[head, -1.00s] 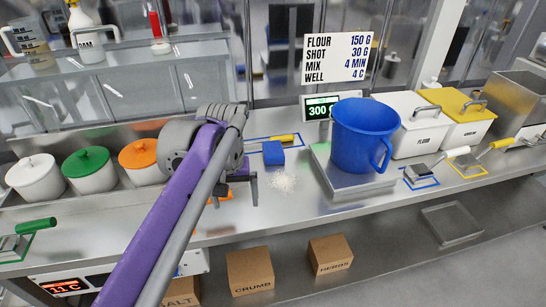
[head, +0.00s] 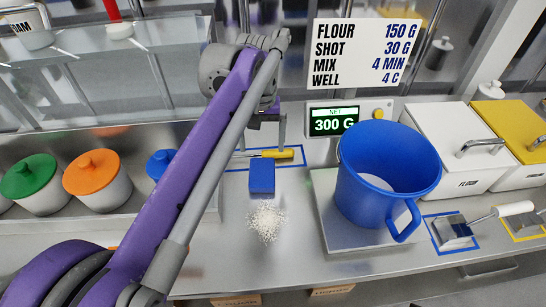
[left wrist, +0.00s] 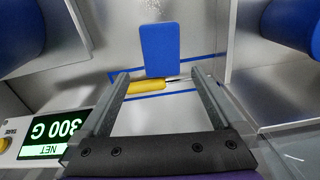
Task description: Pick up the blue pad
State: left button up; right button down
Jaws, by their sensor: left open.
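The blue pad (head: 262,178) is a small blue block on the steel counter, just behind a heap of white grains (head: 267,221). In the left wrist view the pad (left wrist: 159,50) shows ahead, roughly centred between the fingers. My left gripper (head: 262,134) is open and empty. In the head view it is behind the pad, apart from it. The left wrist view shows its two spread fingers (left wrist: 159,78) short of the pad, with a yellow-handled tool (left wrist: 146,87) seen between them. My right gripper is not in view.
The yellow tool lies in a blue outline behind the pad. A blue jug (head: 375,205) stands on a scale (head: 352,238) to the right, its display (head: 334,121) reading 300 G. Lidded pots, including an orange-lidded one (head: 92,172), stand left. White grains lie in front of the pad.

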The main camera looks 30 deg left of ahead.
pick_arm(q)
send_over(262, 171)
notch_tip(262, 171, down, 5)
jog(key=shift+r+b, duration=0.15)
jog(key=shift+b, duration=0.15)
jog(key=shift+f+b, duration=0.3)
jog(key=shift+f, duration=2.65)
jog(key=c, duration=1.1)
notch_tip(262, 171, up, 10)
jog(key=shift+r+p, duration=0.1)
jog(key=shift+p, duration=0.5)
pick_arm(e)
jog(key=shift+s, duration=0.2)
pick_arm(q)
jog(key=o, duration=0.6)
jog(key=c, duration=0.4)
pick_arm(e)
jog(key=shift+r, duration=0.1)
